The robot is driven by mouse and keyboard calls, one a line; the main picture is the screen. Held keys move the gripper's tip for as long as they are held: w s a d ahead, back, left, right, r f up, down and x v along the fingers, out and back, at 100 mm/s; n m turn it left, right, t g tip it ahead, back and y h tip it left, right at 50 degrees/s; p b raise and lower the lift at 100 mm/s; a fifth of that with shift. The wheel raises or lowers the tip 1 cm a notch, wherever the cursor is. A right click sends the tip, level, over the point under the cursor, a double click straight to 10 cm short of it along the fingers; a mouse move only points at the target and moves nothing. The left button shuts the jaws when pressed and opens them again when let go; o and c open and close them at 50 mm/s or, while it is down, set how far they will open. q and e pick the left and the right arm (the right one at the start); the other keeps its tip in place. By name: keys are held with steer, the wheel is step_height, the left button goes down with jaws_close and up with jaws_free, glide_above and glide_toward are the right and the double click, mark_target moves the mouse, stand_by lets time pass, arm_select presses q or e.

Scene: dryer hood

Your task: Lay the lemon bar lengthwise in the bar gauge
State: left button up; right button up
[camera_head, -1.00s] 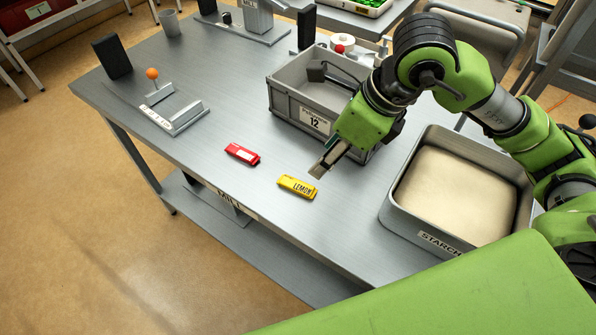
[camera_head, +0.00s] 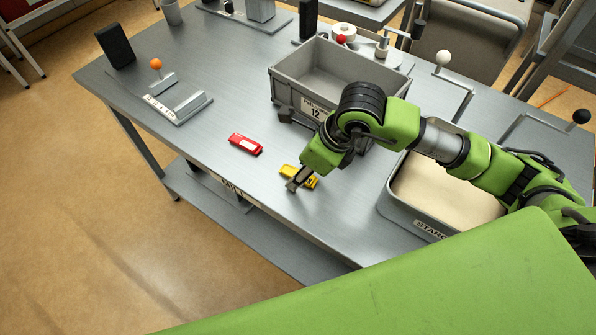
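The yellow lemon bar (camera_head: 287,170) lies on the grey table near its front edge, partly hidden behind my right gripper. My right gripper (camera_head: 294,185) points down over the middle of the bar, low near the table. Whether its fingers are apart or touch the bar cannot be told. A grey metal fixture with a marked white strip and an orange ball knob, apparently the bar gauge (camera_head: 190,108), stands at the left of the table. Nothing is seen lying in it. My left gripper is not in view.
A red bar (camera_head: 245,144) lies left of the lemon bar. A grey bin labelled 12 (camera_head: 305,106) stands behind, and a starch tray (camera_head: 407,216) stands to the right. A black upright block (camera_head: 115,46) is at the far left. The table between the red bar and the gauge is clear.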

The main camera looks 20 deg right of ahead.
jaws_close()
